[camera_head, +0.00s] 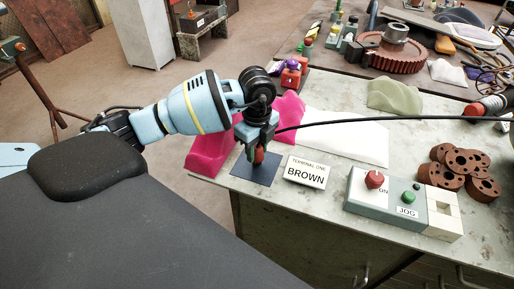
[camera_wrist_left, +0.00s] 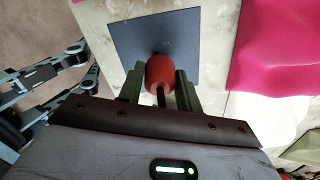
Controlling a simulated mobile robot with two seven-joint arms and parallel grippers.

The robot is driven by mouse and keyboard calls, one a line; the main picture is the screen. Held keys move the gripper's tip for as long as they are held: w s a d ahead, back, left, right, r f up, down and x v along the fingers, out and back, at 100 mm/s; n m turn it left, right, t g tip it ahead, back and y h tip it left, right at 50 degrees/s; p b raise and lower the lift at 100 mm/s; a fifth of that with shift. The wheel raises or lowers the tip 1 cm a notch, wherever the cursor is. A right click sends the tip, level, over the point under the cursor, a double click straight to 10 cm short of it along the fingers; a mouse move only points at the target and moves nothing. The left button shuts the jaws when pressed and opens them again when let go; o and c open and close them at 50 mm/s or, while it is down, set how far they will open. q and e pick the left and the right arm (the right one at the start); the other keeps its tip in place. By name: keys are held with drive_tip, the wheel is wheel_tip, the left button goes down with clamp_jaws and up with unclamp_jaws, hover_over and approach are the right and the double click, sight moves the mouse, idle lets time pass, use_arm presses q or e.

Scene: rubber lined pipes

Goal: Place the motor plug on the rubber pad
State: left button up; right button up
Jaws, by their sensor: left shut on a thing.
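The motor plug (camera_head: 259,155) is a small reddish-orange plug with a black cable. It also shows in the left wrist view (camera_wrist_left: 160,70), with its dark stem toward my wrist. My left gripper (camera_head: 260,150) is shut on it and holds it upright over the rubber pad (camera_head: 254,171), a dark blue-grey square near the table's front left edge. In the left wrist view the pad (camera_wrist_left: 150,35) lies beyond the plug. I cannot tell whether the plug touches the pad. My right gripper is not in view.
A "TERMINAL ONE BROWN" card (camera_head: 305,172) lies right of the pad. A control box (camera_head: 402,202) with red and green buttons stands further right, beside brown rings (camera_head: 460,168). Pink cloth (camera_head: 208,150) lies left and behind. The black cable (camera_head: 390,118) runs off to the right.

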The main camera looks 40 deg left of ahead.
sight(257, 147)
use_arm(q)
drive_tip(key=o, duration=1)
drive_tip(key=shift+f, duration=0.1)
wheel_tip(257, 147, up, 12)
drive_tip(key=shift+p, duration=0.35)
